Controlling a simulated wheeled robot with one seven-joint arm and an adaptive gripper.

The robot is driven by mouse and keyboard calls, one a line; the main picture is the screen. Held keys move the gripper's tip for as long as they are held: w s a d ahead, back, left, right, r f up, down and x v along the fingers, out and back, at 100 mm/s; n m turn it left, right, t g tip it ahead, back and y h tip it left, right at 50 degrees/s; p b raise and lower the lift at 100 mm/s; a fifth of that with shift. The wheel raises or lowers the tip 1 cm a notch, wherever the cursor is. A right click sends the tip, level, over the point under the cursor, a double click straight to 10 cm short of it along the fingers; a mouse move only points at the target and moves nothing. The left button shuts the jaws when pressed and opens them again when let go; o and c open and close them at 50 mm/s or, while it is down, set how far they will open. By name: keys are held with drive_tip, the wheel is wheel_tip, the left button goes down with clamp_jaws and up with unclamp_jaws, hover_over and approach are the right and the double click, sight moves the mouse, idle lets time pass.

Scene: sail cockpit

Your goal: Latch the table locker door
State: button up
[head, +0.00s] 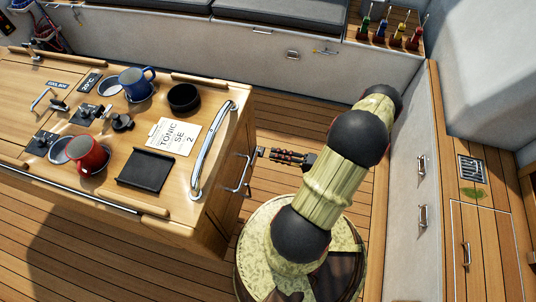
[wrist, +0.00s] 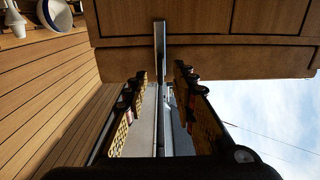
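The wooden cockpit table (head: 215,215) stands at the left in the head view. A chrome U-shaped handle (head: 240,172) is on its right end face, where the locker door seems to be. I cannot tell whether the door is fully closed. My gripper (head: 268,153) reaches toward that end face, close beside the handle. In the wrist view my gripper (wrist: 160,85) has its two fingers apart. A narrow metal bar (wrist: 160,60) shows between them, with no clear contact. Wooden panels (wrist: 190,20) with dark seams lie beyond the fingertips.
The tabletop carries a blue mug (head: 136,82), a red mug (head: 87,153), a black bowl (head: 184,97), a card (head: 174,137) and a long chrome rail (head: 213,150). A white locker wall (head: 405,200) stands right of my arm. Plank floor lies between.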

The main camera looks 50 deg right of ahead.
drive_tip(key=v, duration=0.7)
idle(0.5)
